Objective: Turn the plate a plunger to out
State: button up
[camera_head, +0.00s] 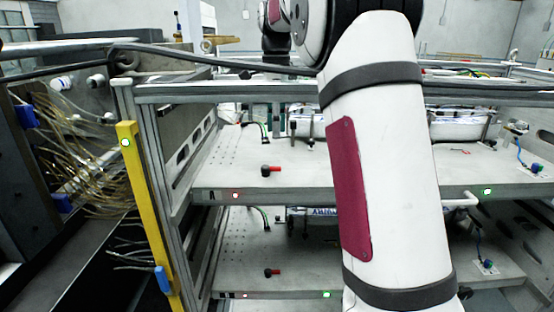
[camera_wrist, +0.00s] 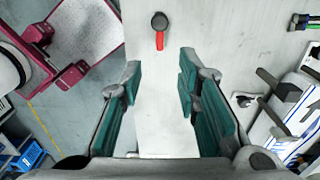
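Two black plungers with red levers show in the head view. One plunger (camera_head: 267,171) is on the upper plate (camera_head: 330,182), and another (camera_head: 270,272) is on the lower plate (camera_head: 300,283). In the head view both red levers point right. In the wrist view one plunger (camera_wrist: 159,22) stands on a pale plate, its red lever pointing down the picture toward my gripper. My gripper (camera_wrist: 160,82) is open and empty, its teal-padded fingers apart, with the plunger beyond the fingertips. The head view does not show my fingers.
A yellow post (camera_head: 147,210) and grey frame stand left of the plates, beside hanging wires (camera_head: 85,150). Green lights (camera_head: 487,192) and red lights sit on the plate edges. A blue crate (camera_wrist: 30,155) is on the floor. Bare plate surrounds the plunger.

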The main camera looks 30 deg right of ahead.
aim_at(276, 167)
notch_tip(276, 167, down, 10)
jog(key=shift+f+p, duration=0.1)
jog(key=shift+p, duration=1.15)
